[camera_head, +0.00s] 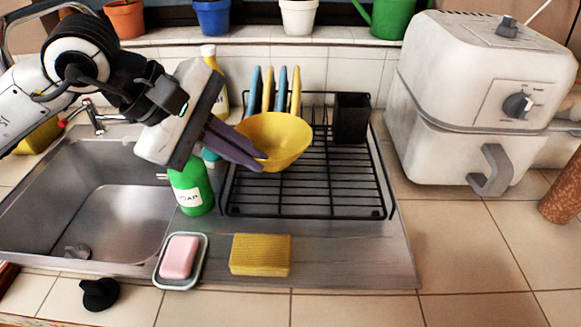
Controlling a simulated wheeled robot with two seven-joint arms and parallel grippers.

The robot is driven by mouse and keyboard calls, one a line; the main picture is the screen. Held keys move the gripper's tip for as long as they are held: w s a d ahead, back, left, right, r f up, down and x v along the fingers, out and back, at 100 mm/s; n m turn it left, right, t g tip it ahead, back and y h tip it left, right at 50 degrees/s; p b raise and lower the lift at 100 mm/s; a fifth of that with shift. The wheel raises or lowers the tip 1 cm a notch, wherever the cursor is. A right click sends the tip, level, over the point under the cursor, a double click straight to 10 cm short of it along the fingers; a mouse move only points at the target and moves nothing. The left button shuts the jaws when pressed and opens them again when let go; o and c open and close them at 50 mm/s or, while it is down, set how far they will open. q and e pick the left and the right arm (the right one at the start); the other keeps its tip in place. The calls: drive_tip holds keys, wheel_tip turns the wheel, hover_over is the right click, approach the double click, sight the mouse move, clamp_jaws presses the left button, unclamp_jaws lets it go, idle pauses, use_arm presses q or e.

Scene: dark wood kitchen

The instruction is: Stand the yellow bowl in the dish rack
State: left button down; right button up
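The yellow bowl (285,137) is over the left-middle part of the black wire dish rack (345,190), its opening facing mostly up and slightly tilted. My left gripper (258,160) reaches in from the left, its dark purple fingers at the bowl's left side. The fingers look closed on the bowl's wall and hide part of it. I cannot tell whether the bowl's underside touches the rack wires. My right gripper is not in view.
Several blue and yellow plates (296,90) stand upright at the rack's back left; a black cutlery holder (351,117) is back right. A green soap bottle (192,190) stands left of the rack. A pink soap (179,257) and yellow sponge (260,255) lie in front. A white air fryer (450,150) stands right.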

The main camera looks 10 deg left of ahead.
use_arm(q)
drive_tip(key=shift+s+f, duration=0.15)
drive_tip(key=shift+f, duration=2.05)
drive_tip(key=shift+s+f, duration=0.1)
drive_tip(key=shift+f, duration=2.05)
drive_tip(key=c, duration=2)
unclamp_jaws()
drive_tip(key=v, duration=1.2)
drive_tip(key=shift+s, duration=0.1)
